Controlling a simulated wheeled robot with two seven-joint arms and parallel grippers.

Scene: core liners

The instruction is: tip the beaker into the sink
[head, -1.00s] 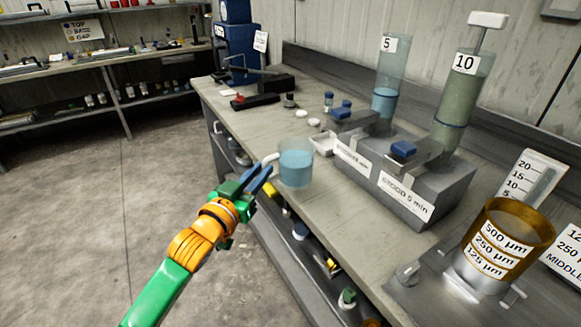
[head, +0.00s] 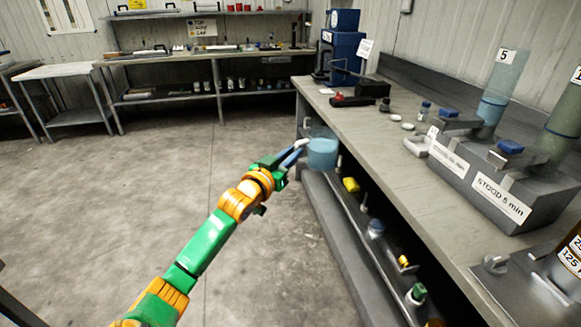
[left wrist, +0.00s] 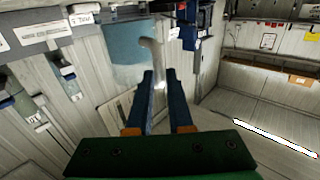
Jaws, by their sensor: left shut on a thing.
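The beaker (head: 322,153) is clear with blue liquid in it and a pale handle on its left side. My left gripper (head: 292,157) is shut on that handle and holds the beaker upright in the air, just off the left edge of the bench. In the left wrist view the beaker (left wrist: 137,52) is beyond the blue fingers of the left gripper (left wrist: 160,92), with the handle between their tips. No sink shows in these frames. My right gripper is not in view.
The bench (head: 405,175) runs along the right, with a grey rack (head: 490,180) holding tall cylinders. Its lower shelf (head: 350,215) holds small items. A blue machine (head: 338,55) stands at the back. The concrete floor on the left is open, up to a far shelf bench (head: 215,60).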

